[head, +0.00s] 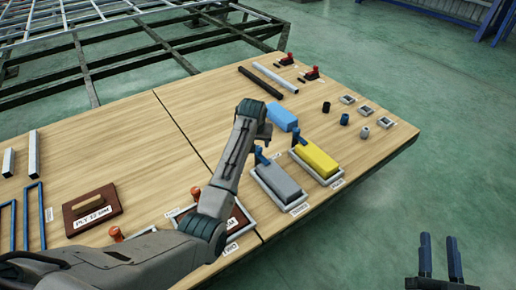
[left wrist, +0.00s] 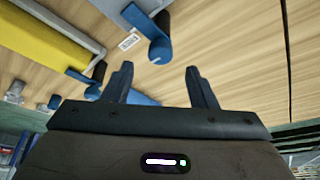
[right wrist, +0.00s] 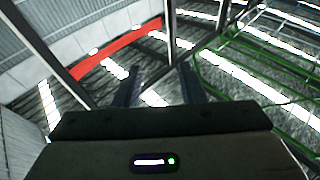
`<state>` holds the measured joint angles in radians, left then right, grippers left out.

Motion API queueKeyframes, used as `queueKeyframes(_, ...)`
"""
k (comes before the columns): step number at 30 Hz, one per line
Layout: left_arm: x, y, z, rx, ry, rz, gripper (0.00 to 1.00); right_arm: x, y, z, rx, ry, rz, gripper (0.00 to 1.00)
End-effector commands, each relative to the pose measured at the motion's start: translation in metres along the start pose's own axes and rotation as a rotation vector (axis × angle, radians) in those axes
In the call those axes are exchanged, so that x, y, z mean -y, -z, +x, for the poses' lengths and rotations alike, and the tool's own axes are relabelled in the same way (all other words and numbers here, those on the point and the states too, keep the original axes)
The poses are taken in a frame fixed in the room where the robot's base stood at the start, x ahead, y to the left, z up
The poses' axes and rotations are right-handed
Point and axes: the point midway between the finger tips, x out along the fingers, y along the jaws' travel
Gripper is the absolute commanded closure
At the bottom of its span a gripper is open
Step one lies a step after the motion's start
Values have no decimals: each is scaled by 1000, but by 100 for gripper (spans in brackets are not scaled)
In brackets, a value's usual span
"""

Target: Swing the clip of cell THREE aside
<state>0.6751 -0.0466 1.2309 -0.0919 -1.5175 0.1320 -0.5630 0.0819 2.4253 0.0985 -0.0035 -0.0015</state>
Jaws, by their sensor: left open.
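Two framed cells stand near the table's right edge. One holds a grey block (head: 279,182) with a blue clip (head: 262,156) at its far end; the other holds a yellow block (head: 316,158) with a blue clip (head: 298,137). Their labels are too small to read, so I cannot tell which is THREE. My left gripper (head: 265,131) is above the table just beyond the grey cell's clip. In the left wrist view it (left wrist: 160,82) is open and empty, with the grey cell's clip (left wrist: 160,38) ahead and the yellow cell's clip (left wrist: 96,80) to the left. My right gripper (head: 440,258) is open and empty, off the table.
A loose blue block (head: 282,116) lies behind the cells. Dark and grey bars (head: 275,78), red-handled clamps (head: 312,73) and small cylinders (head: 344,119) lie farther back. A brown plate (head: 93,210) lies left. Open floor is right of the table.

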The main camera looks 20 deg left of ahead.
Motion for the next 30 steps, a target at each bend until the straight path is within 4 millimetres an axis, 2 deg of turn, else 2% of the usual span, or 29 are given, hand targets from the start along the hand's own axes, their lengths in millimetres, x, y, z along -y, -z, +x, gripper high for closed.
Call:
queueKeyframes(1, 0, -1, 9, 2, 0, 0, 48, 0, 8, 2, -58, 2, -8, 64)
queueKeyframes(6, 0, 0, 30, 0, 0, 0, 48, 1, 40, 6, -238, 9, -31, 64)
queueKeyframes(12, 0, 0, 44, 0, 0, 0, 48, 2, 65, 4, -380, 17, -49, 64)
queueKeyframes(17, 0, 0, 48, -1, 0, 0, 48, 3, 73, 3, -424, 19, -54, 64)
queueKeyframes(25, 0, 0, 48, -1, 0, 0, 48, 3, 74, 3, -429, 19, -55, 64)
queueKeyframes(30, 0, 0, 48, -1, 0, 0, 81, 3, 74, 3, -428, 19, -55, 64)
